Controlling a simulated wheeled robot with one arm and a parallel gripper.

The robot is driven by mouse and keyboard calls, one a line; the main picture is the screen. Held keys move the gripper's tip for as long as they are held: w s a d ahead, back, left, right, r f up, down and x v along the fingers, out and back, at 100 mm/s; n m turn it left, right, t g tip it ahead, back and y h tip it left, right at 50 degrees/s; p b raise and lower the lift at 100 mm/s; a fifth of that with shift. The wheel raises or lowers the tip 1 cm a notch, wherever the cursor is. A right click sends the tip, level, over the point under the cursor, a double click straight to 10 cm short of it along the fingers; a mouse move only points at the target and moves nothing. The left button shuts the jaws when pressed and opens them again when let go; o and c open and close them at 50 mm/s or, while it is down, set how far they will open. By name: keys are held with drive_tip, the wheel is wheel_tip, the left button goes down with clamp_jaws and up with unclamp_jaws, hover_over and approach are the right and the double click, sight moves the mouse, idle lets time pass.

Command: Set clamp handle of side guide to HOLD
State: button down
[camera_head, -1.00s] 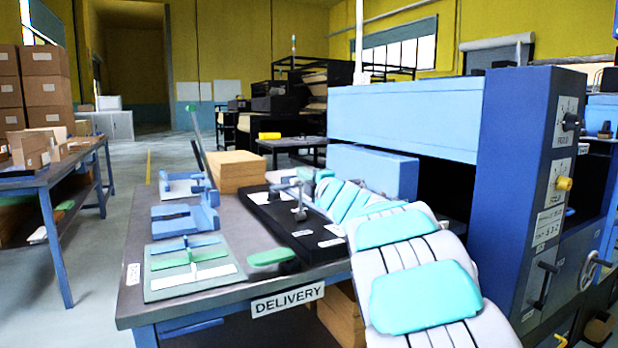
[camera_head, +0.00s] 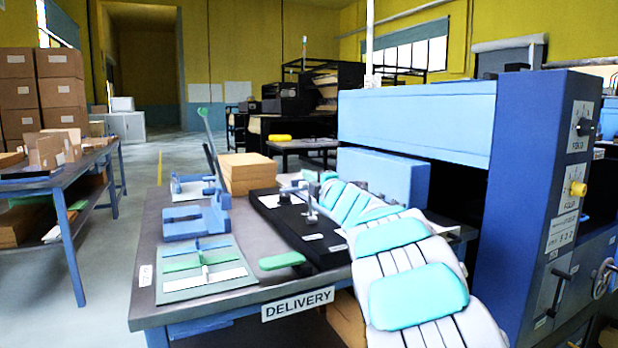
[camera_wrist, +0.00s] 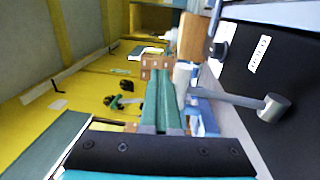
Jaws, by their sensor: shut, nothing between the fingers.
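In the head view a black plate (camera_head: 268,213) lies on the delivery table. A grey metal post with a lever (camera_head: 310,208) stands on it, small in the picture. The wrist view shows a grey clamp handle (camera_wrist: 240,100) with a round metal end, reaching over the black plate (camera_wrist: 292,78). A small white label (camera_wrist: 259,54) sits on the plate; its words are too small to read. In the head view my arm hides part of the plate's far right.
The delivery table (camera_head: 195,312) also bears a blue fixture (camera_head: 190,222), a green-striped board (camera_head: 205,268), a green pad (camera_head: 282,261) and a cardboard stack (camera_head: 247,170). The large blue machine (camera_head: 525,190) stands close on the right. Open floor (camera_head: 110,260) lies to the left.

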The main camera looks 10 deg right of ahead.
idle(0.8)
drive_tip(key=shift+s+r, duration=0.3)
drive_tip(key=shift+s, duration=0.1)
drive_tip(key=s+d+r, duration=0.3)
drive_tip(key=s+r, duration=0.3)
drive_tip(key=s, duration=0.4)
drive_tip(key=shift+s+d+r+p, duration=0.2)
drive_tip(key=shift+s+d+p, duration=0.15)
drive_tip(key=shift+p, duration=0.1)
